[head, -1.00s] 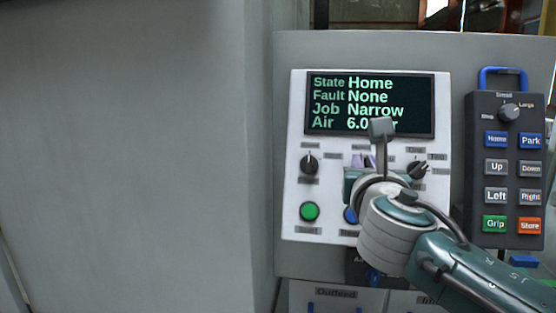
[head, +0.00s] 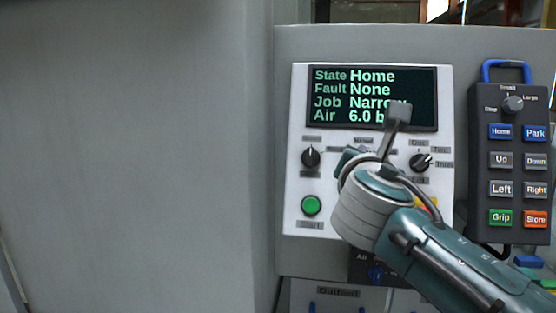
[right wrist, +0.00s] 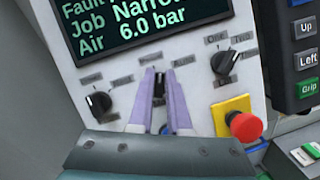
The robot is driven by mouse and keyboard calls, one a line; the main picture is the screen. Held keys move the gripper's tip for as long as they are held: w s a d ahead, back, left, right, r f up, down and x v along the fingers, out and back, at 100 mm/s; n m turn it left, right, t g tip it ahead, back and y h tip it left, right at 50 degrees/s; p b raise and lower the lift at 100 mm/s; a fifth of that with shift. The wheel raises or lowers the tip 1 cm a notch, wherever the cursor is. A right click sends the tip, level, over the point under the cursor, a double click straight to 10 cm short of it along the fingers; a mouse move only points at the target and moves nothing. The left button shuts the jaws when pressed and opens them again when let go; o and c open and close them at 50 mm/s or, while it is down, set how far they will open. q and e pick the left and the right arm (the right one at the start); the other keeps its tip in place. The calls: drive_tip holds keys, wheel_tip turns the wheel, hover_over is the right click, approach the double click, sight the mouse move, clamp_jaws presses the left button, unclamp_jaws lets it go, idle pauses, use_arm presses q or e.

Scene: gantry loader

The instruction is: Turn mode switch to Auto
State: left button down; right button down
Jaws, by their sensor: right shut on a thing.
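The mode switch (right wrist: 159,84) is the middle black knob on the white control panel (head: 298,178). The two pale purple fingers of my right gripper (right wrist: 160,88) are shut on the knob, one on each side. The knob's exact pointing is hard to tell between the fingers. In the head view my right wrist and forearm cover the switch. My left gripper is not in view.
A left knob (head: 310,158) and a right knob (head: 421,162) flank the switch. A green button (head: 311,205) is lower left. A red emergency button (right wrist: 245,126) is close on the right. A pendant (head: 517,190) hangs right of the panel. The display (head: 420,88) reads Home.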

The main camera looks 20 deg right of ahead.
drive_tip(key=m+g+b, duration=0.1)
drive_tip(key=m, duration=0.3)
drive_tip(key=m+g+h+b, duration=0.1)
drive_tip(key=m+g, duration=0.1)
drive_tip(key=m, duration=0.2)
drive_tip(key=shift+s+d+m, duration=0.1)
drive_tip(key=shift+m, duration=0.3)
drive_tip(key=c, duration=0.9)
unclamp_jaws()
drive_tip(key=shift+o, duration=0.2)
drive_tip(key=shift+f, duration=0.1)
